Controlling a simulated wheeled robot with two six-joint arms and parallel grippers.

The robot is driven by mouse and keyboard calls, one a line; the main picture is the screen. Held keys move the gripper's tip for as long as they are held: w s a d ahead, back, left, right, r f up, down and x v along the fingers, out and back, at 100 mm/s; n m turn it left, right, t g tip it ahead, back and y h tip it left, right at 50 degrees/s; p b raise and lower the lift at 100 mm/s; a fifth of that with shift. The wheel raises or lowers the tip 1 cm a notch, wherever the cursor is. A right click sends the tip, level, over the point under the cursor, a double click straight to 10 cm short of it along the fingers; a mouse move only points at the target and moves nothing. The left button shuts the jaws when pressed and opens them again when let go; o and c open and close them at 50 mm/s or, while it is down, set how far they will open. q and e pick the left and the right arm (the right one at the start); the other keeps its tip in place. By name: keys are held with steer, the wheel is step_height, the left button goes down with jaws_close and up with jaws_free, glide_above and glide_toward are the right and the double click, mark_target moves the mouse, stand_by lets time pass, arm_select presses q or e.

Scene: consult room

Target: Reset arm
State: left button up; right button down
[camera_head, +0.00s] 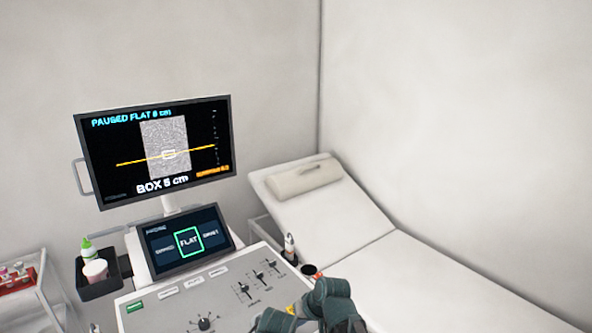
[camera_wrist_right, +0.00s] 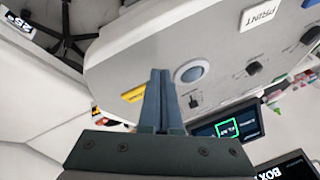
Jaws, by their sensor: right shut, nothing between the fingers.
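My right gripper (camera_wrist_right: 159,72) is shut and empty in the right wrist view, its two grey fingers together over the edge of the ultrasound console (camera_wrist_right: 120,55). A yellow button (camera_wrist_right: 133,94) lies just left of the fingers and a round trackball (camera_wrist_right: 191,73) just right of them. In the head view my right arm's green-grey links (camera_head: 318,303) stand over the console's lower right. Its fingertips are not clear there. My left gripper is not in view.
A monitor (camera_head: 150,150) reads "BOX 5 cm", above a touch screen (camera_head: 185,242) with FLAT framed in green. A probe (camera_head: 290,248) stands in a holder at the console's right. An exam bed (camera_head: 330,235) is beyond. A black tray (camera_head: 100,288) holds a green-capped bottle (camera_head: 88,250).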

steer(key=s+d+f+n+g+h, duration=0.1)
steer(key=s+d+g+h, duration=0.1)
steer(key=s, duration=0.6)
steer(key=s+d+f+n+g+h, duration=0.1)
steer(key=s+d+g+h, duration=0.1)
steer(key=s, duration=0.7)
steer(key=shift+d+f+h, duration=0.3)
steer(key=shift+d+h, duration=0.6)
steer(key=shift+d, duration=0.15)
